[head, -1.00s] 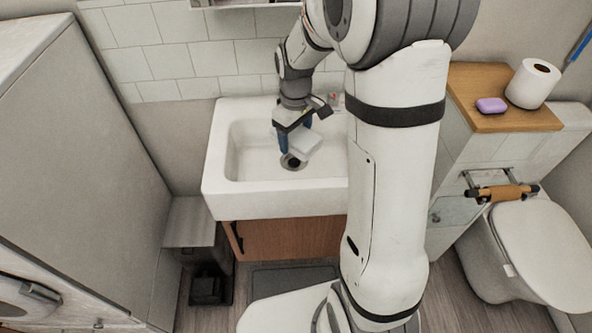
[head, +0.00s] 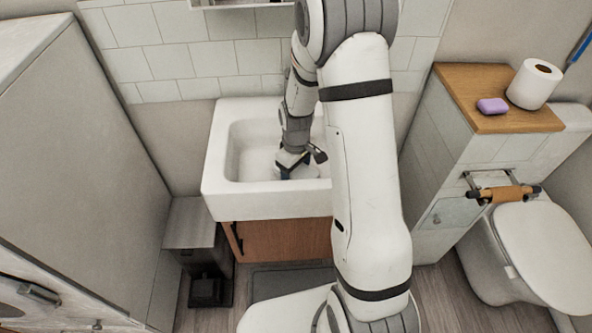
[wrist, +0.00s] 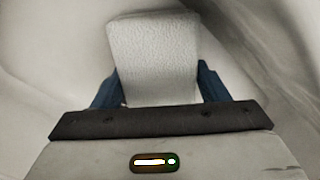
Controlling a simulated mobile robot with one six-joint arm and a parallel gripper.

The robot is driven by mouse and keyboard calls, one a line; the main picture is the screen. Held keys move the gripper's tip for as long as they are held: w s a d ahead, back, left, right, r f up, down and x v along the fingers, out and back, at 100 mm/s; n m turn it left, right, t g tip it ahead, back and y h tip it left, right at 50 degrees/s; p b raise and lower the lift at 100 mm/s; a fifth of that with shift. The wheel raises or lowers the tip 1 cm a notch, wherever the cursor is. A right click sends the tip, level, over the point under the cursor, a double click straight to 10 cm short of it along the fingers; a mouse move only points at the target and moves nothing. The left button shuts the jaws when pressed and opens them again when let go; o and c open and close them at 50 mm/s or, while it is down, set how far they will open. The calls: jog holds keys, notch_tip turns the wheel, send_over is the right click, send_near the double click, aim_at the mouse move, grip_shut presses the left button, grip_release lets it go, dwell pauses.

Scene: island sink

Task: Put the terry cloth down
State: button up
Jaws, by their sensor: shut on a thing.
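The terry cloth (wrist: 155,50) is a white, textured, folded block between the two blue fingers of my gripper (wrist: 157,85) in the wrist view. My gripper is shut on it. In the head view my gripper (head: 291,170) points down inside the white sink (head: 214,165), low in the basin. The cloth is mostly hidden by my gripper and wrist there. I cannot tell whether the cloth touches the basin floor.
A wooden-topped ledge (head: 505,120) at the right holds a purple soap bar (head: 492,106) and a toilet roll (head: 534,84). The toilet (head: 540,245) stands below. A tall grey cabinet (head: 85,130) is at the left. The basin's left part is clear.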

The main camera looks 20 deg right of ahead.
aim_at(296, 170)
jog(key=shift+f, duration=0.1)
jog(key=o, duration=0.9)
jog(key=shift+o, duration=0.2)
notch_tip(296, 170, up, 11)
jog(key=s+r+m+t, duration=0.1)
jog(key=s+r+m, duration=0.2)
jog(key=s+r, duration=0.3)
jog(key=s+r+m+t, duration=0.1)
jog(key=s+r+m, duration=0.2)
jog(key=s, duration=1)
notch_tip(296, 170, up, 4)
jog(key=shift+s+f+m, duration=0.1)
jog(key=shift+s+m, duration=0.15)
jog(key=shift+m, duration=0.15)
jog(key=shift+a, duration=0.1)
